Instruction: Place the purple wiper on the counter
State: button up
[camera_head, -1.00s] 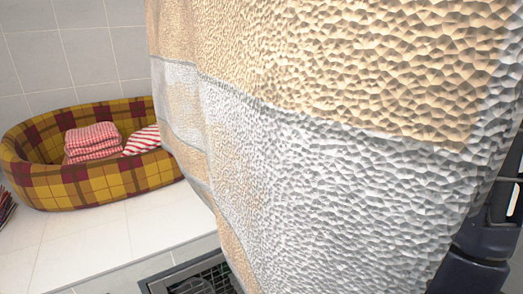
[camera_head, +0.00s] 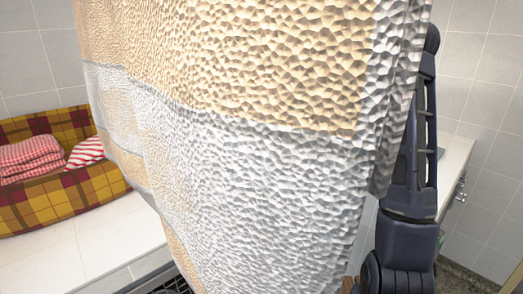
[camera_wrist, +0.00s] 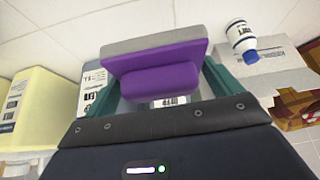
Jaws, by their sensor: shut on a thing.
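The purple wiper (camera_wrist: 155,70), with a grey strip along its top edge, is between the teal fingers of my gripper (camera_wrist: 158,95) in the wrist view. My gripper is shut on it. The head view does not show the wiper or my gripper; a large beige and white towel blocks the middle. A white counter (camera_head: 90,245) shows at left in the head view, with a plaid pet bed on it. Another white counter top (camera_head: 455,160) shows at right, behind my dark arm.
The towel (camera_head: 240,120) hangs very close to the head camera. The plaid bed (camera_head: 60,200) holds folded red-and-white cloths (camera_head: 30,158). The wrist view shows a white bottle with a blue cap (camera_wrist: 241,38) and a yellow box (camera_wrist: 32,105). The left counter's front is bare.

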aim_at(263, 154)
notch_tip(263, 154, down, 12)
jog(key=shift+r, duration=0.1)
dwell(0.5)
jog(key=o, duration=0.7)
jog(key=shift+f, duration=0.2)
